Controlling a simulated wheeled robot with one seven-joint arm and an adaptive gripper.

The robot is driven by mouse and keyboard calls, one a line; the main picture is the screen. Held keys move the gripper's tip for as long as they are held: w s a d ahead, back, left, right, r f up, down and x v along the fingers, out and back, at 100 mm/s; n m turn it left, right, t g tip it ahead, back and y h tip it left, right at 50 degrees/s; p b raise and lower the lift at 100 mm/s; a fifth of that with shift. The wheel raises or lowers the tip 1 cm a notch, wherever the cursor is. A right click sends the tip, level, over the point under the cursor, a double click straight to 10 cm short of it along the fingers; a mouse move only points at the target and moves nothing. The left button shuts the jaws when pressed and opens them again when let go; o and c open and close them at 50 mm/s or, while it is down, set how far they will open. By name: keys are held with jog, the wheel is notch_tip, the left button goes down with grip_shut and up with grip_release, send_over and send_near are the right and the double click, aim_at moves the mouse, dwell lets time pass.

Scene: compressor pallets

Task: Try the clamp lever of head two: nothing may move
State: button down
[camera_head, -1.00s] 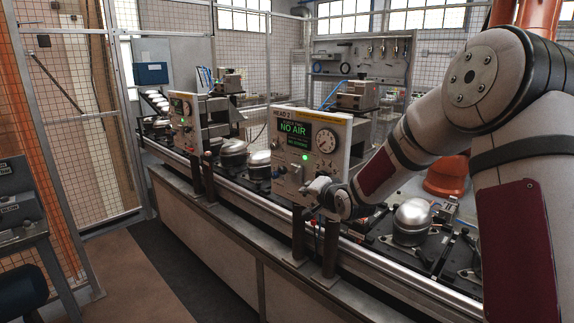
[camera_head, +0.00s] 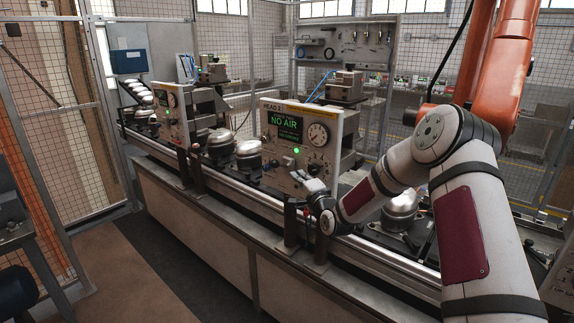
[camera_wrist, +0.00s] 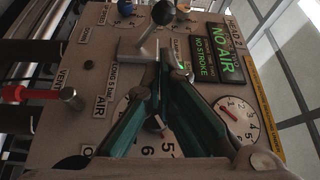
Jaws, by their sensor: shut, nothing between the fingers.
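The head two panel (camera_head: 300,140) stands upright over the line, its screen (camera_head: 285,125) reading "NO AIR". In the wrist view the panel appears turned on its side, with the screen (camera_wrist: 215,55) also showing "NO STROKE". A lever with a dark ball knob (camera_wrist: 162,13) rises from a pale metal bracket (camera_wrist: 138,50), beside a small label that seems to read "CLAMP". My gripper (camera_wrist: 164,72) is shut and empty, its fingertips in front of the bracket and lever foot. I cannot tell whether they touch. In the head view my gripper (camera_head: 312,190) is at the panel's lower right.
A red handle (camera_wrist: 22,94) by the "VENT" label, a blue knob (camera_wrist: 125,7), a numbered dial (camera_wrist: 150,140) and a gauge (camera_wrist: 238,122) crowd the panel. Silver domes (camera_head: 220,142) stand along the line. A dome (camera_head: 398,205) sits below my arm. An orange robot (camera_head: 510,60) stands behind.

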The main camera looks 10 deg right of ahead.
aim_at(280, 165)
jog(key=w, duration=0.3)
jog(key=w+a, duration=0.1)
jog(key=w, duration=0.6)
jog(key=shift+a+r+b, duration=0.15)
jog(key=shift+r+b, duration=0.1)
jog(key=shift+b, duration=0.05)
jog(key=shift+f+n+b, duration=0.2)
jog(key=shift+n+b, duration=0.1)
jog(key=shift+b, duration=0.3)
jog(key=shift+a, duration=0.1)
